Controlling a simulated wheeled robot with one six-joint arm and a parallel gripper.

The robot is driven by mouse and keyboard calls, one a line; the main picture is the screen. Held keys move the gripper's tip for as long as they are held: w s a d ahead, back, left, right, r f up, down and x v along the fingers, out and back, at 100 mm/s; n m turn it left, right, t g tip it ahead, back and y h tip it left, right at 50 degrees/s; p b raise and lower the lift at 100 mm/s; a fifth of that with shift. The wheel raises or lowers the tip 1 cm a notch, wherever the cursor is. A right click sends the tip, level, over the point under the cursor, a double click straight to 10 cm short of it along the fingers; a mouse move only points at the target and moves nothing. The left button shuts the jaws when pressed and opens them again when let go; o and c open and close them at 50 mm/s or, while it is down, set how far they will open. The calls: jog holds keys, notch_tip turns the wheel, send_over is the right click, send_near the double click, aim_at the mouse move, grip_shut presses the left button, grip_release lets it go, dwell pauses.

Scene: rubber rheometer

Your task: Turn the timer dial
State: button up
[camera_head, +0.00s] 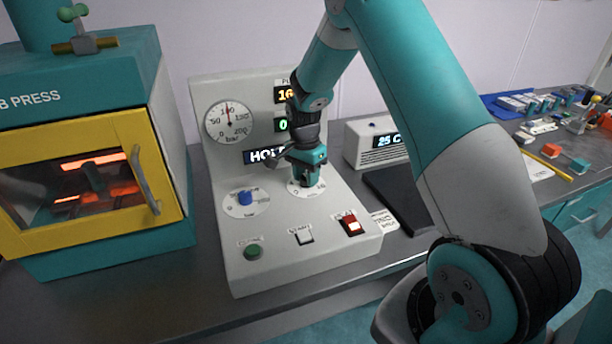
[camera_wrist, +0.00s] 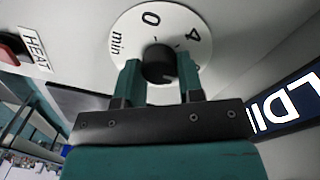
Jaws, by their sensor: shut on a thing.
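The timer dial is a black knob (camera_wrist: 159,64) on a round white scale plate (camera_wrist: 172,20) marked "min", "0" and "4", seen in the wrist view. My gripper (camera_wrist: 160,75) is shut on the knob, with one teal finger on each side of it. In the head view my gripper (camera_head: 308,180) points down onto the same dial plate (camera_head: 296,190) on the sloped grey control panel (camera_head: 285,262). The knob itself is hidden there behind the fingers.
A blue knob (camera_head: 245,198) on its own scale is left of my gripper. A green button (camera_head: 253,251), a white switch (camera_head: 300,236) and a red switch (camera_head: 351,226) lie in front. A yellow-framed press (camera_head: 85,255) stands left. A grey "25 C" display box (camera_head: 362,155) stands right.

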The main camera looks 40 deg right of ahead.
aim_at(305, 175)
jog(key=shift+w+d+r+m, duration=0.15)
jog(key=shift+d+m, duration=0.05)
jog(key=shift+m, duration=0.3)
jog(key=o, duration=0.9)
jog(key=shift+a, duration=0.1)
jog(key=r+b, duration=0.2)
jog(key=r, duration=1.5)
jog(key=shift+w+r, duration=0.15)
jog(key=shift+w, duration=0.05)
